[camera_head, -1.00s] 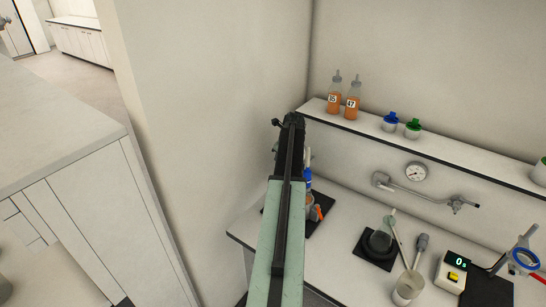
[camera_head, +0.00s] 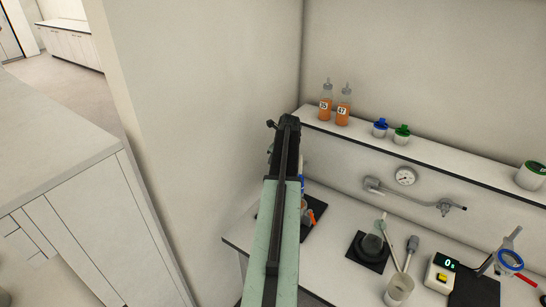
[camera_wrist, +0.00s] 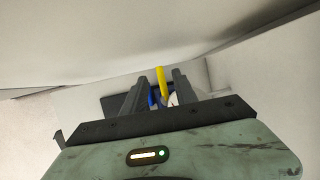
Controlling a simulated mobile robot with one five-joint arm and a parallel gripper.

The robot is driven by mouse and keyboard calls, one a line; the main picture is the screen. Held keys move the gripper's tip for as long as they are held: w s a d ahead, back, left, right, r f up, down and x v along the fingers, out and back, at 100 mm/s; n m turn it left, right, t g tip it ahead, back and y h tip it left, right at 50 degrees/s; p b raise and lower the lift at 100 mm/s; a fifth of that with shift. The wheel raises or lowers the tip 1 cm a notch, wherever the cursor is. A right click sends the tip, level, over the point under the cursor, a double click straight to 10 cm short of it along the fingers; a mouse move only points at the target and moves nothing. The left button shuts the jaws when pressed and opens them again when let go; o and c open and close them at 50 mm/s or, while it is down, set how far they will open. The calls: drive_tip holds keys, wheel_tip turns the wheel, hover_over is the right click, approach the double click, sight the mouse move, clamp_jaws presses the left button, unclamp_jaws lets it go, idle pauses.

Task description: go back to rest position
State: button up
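My arm reaches up the middle of the head view, and my gripper (camera_head: 284,122) is at its far end, above the left end of the bench and in front of the wall. In the wrist view my gripper (camera_wrist: 160,80) has its two grey fingers apart, so it is open. A yellow upright piece (camera_wrist: 161,80) and something blue show in the gap, seemingly beyond the fingers on a dark mat.
A blue-lidded jar (camera_head: 380,128) and a green-lidded jar (camera_head: 402,134) stand on the shelf. My arm partly hides items on a dark mat (camera_head: 317,207). A white counter (camera_head: 55,135) stands left.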

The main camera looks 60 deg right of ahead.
drive_tip(key=p+v, duration=0.2)
drive_tip(key=v, duration=0.1)
drive_tip(key=shift+s+a+r, duration=0.1)
drive_tip(key=shift+s+r, duration=0.05)
drive_tip(key=shift+r, duration=0.15)
